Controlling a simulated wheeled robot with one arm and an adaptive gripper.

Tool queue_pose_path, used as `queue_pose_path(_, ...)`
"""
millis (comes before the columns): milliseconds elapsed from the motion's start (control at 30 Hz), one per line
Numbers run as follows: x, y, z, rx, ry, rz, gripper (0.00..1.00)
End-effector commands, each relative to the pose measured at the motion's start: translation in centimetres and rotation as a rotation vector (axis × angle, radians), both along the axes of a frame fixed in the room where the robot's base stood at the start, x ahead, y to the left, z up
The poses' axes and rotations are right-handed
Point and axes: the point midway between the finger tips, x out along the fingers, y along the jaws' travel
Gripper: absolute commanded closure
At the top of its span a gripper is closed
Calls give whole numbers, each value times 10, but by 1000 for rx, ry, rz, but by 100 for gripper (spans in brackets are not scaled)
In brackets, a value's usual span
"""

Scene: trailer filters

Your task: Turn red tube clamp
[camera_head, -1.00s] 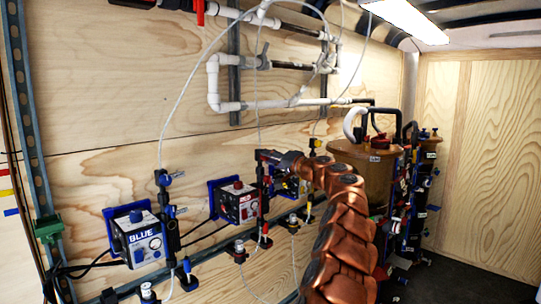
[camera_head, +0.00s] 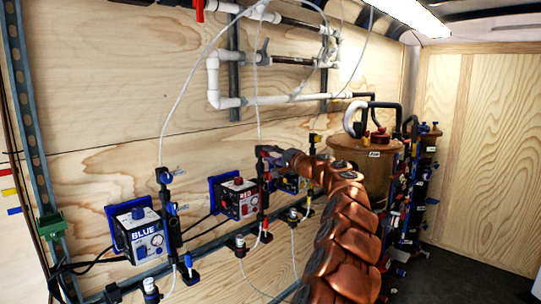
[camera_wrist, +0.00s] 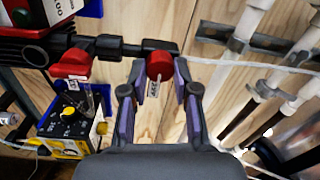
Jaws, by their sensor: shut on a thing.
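The red tube clamp (camera_wrist: 159,66) is a round red knob on a black fitting in the wrist view. A small white tag hangs below it. My gripper (camera_wrist: 160,72) is shut on it, with one finger on each side. In the head view my gripper (camera_head: 272,155) is at the top of the fittings to the right of the red-labelled pump box (camera_head: 238,199). My copper arm and the gripper hide the clamp there.
The blue-labelled pump box (camera_head: 140,232) is at the left. A pump box with a yellow knob (camera_wrist: 68,112) is close by my gripper. White pipes (camera_head: 245,101) run on the plywood wall above. A brown tank (camera_head: 360,175) stands to the right.

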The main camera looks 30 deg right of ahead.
Motion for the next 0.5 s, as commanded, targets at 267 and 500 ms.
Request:
queue_pose_path(267, 0, 0, 0, 0, -1, 0, 58)
queue_pose_path(500, 0, 0, 0, -1, 0, 0, 45)
